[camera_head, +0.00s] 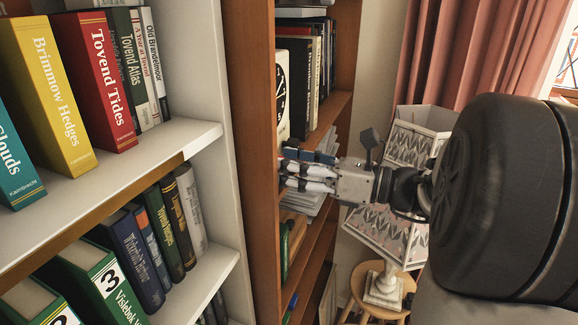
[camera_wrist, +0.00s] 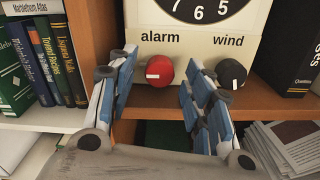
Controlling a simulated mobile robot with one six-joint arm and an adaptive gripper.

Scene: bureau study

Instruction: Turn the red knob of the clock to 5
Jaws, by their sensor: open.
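The clock (camera_wrist: 170,30) is cream with a black dial and stands on a wooden shelf. In the wrist view its lower front shows, with the words "alarm" and "wind". The red knob (camera_wrist: 160,72) is under "alarm", and its white mark points sideways, near level. A black knob (camera_wrist: 231,74) is under "wind". My gripper (camera_wrist: 158,68) is open, with one finger on each side of the red knob in the picture and no visible contact. In the head view the clock (camera_head: 283,95) is partly hidden by the bookcase side, and my gripper (camera_head: 285,168) is at shelf height below it.
Dark books (camera_wrist: 290,45) stand right of the clock, and more books (camera_wrist: 45,60) stand to the left. Papers (camera_wrist: 285,145) lie on the shelf below. In the head view a white bookcase (camera_head: 150,150) is at left and a patterned lamp (camera_head: 385,235) stands beside my arm.

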